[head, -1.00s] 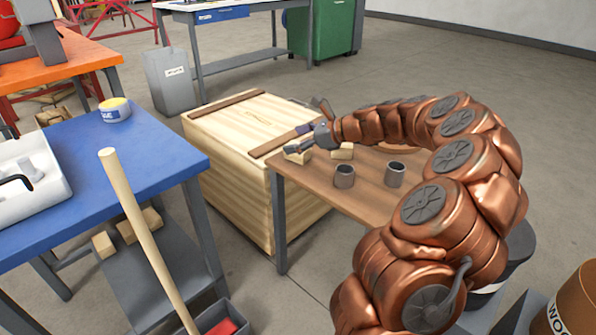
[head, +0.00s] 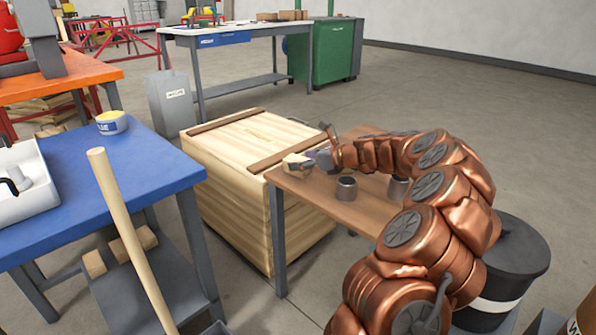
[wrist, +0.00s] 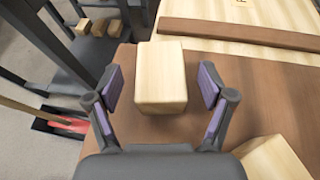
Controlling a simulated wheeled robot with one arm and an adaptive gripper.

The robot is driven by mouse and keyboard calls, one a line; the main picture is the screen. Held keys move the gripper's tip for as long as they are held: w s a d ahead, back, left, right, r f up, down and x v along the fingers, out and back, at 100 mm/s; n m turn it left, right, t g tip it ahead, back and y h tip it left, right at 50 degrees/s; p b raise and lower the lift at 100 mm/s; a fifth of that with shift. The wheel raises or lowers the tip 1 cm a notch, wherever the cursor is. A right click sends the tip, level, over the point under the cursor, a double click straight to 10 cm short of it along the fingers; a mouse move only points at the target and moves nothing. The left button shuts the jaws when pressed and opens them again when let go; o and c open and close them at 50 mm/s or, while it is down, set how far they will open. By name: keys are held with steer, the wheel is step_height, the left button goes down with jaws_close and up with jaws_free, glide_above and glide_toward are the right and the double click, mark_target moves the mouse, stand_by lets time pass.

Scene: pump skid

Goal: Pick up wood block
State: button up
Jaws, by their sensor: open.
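A pale wood block (wrist: 161,77) sits on the brown table near its edge, in the upper middle of the wrist view. My gripper (wrist: 161,92) is open, with its purple-padded fingers on either side of the block and a gap on each side. In the head view the block (head: 296,161) is at the tabletop's far left corner, and my gripper (head: 308,163) is just right of it, partly hiding it. A second wood block (wrist: 273,158) lies at the lower right of the wrist view.
The brown table (head: 320,192) also bears a dark metal cup (head: 347,189) and another cup (head: 397,188) partly behind my arm. A large wooden crate (head: 225,190) stands against the table's left side. More blocks (head: 133,243) lie on a low shelf under the blue table (head: 150,165).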

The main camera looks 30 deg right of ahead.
steer(key=shift+w+a+f, duration=0.25)
steer(key=shift+w+f, duration=0.3)
steer(key=shift+w, duration=0.05)
steer(key=shift+w+a, duration=0.1)
steer(key=shift+w, duration=0.2)
steer(key=shift+r, duration=0.1)
steer(key=shift+c, duration=0.2)
steer(key=c, duration=1.2)
